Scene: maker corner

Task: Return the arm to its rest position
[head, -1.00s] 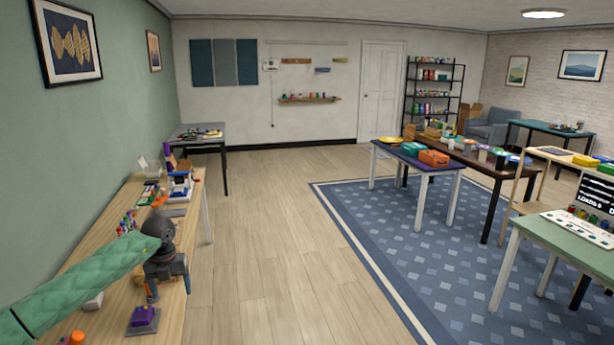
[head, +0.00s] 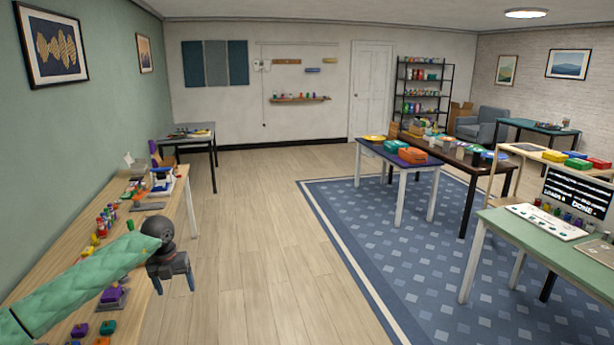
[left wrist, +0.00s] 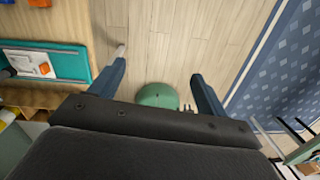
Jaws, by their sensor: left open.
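My left arm, in a green quilted sleeve, comes in from the left in the head view. Its gripper (head: 172,274) hangs past the right edge of the long wooden bench (head: 68,262), over the floor side. In the left wrist view the two fingers (left wrist: 158,88) are wide apart, with nothing between them but floor and a round green thing (left wrist: 158,96) lower down. My right gripper is not in view.
Small coloured items lie along the bench, among them a purple block (head: 109,294). A blue patterned rug (head: 400,250) and a green table (head: 545,238) are on the right. The wooden floor (head: 255,230) between is clear.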

